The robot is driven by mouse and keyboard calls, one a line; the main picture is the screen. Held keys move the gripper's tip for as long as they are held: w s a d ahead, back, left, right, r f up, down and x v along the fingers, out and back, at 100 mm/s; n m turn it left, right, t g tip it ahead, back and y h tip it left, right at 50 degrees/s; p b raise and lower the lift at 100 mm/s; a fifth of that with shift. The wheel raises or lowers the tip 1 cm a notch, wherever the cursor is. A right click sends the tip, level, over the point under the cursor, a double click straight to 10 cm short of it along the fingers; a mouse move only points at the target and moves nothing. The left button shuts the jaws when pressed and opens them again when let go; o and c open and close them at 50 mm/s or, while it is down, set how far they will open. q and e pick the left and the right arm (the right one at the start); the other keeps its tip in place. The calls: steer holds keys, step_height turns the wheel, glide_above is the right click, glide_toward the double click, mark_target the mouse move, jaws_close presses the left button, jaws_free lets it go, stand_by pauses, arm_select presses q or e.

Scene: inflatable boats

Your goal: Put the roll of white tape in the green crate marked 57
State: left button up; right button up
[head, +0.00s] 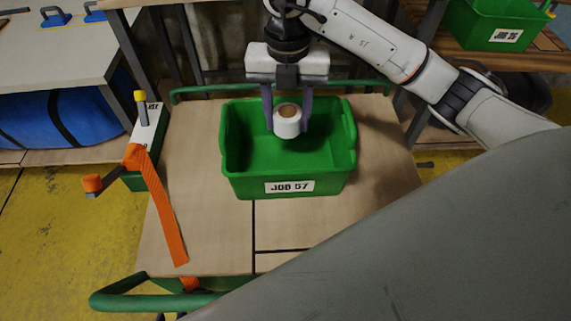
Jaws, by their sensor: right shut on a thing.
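The roll of white tape (288,129) has a brown core showing on top. My right gripper (286,122) comes down from above with its purple fingers on either side of the roll and is shut on it. The green crate (250,188) with the label "JOB 57" stands on a wooden cart top. The roll is seen over the crate's open inside, near the back wall; how high it is above the floor cannot be told. The visible crate floor is empty. My left gripper is not in view.
The wooden cart top (197,222) has a green rail at front and back. An orange strap (168,210) and a narrow green box with a white top (149,132) lie at its left. Another green crate (493,24) sits on a shelf at upper right.

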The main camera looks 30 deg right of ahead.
mark_target(287, 166)
step_height(287, 166, down, 3)
steer(key=shift+w+r+b, duration=0.15)
steer(key=shift+r+b, duration=0.05)
steer(key=shift+b, duration=0.35)
step_height(287, 166, down, 10)
steer(key=shift+f, duration=0.1)
steer(key=shift+f+b, duration=0.2)
steer(key=shift+b, duration=0.1)
steer(key=o, duration=1)
steer(key=shift+o, duration=0.2)
step_height(287, 166, up, 12)
steer(key=shift+r+p, duration=0.2)
steer(key=shift+p, duration=0.25)
